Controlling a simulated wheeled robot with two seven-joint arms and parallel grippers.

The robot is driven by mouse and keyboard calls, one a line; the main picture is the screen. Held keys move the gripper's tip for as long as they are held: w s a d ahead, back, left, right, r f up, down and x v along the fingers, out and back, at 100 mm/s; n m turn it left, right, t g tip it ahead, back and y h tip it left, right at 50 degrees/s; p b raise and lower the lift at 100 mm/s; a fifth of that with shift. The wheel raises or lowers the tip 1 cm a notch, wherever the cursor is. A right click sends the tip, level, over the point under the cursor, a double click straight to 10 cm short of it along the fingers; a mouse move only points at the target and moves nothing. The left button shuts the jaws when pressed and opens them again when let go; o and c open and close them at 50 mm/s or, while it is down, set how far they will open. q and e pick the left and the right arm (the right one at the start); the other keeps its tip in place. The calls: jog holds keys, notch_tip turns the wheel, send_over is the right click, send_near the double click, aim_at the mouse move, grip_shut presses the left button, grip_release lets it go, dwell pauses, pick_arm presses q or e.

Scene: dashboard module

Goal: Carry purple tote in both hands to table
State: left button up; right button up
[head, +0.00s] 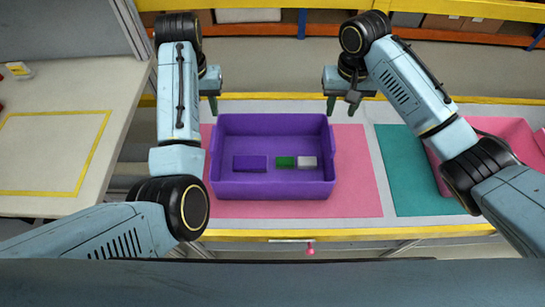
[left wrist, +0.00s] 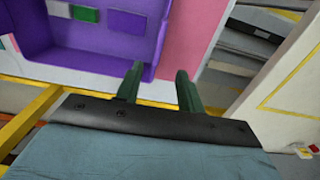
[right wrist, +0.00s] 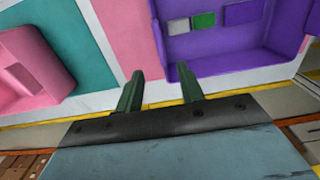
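The purple tote (head: 272,190) sits upright on a pink mat on the workbench. It holds a purple block (head: 250,164), a green block (head: 285,162) and a white-grey block (head: 307,162). My left gripper (head: 214,105) is open and empty near the tote's far left corner; the left wrist view shows its two fingers apart (left wrist: 157,82). My right gripper (head: 331,105) is open and empty near the far right corner; its fingers are apart in the right wrist view (right wrist: 160,85). Contact with the tote cannot be told. A pale table (head: 60,120) with a yellow outlined square stands at the left.
A pink tote (head: 500,135) sits on a teal mat (head: 405,170) at the right, partly behind my right arm. The pink mat (head: 358,180) has bare room around the purple tote. A gap separates the bench from the left table. Shelves with boxes stand at the back.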

aim_at(213, 137)
dwell(0.3)
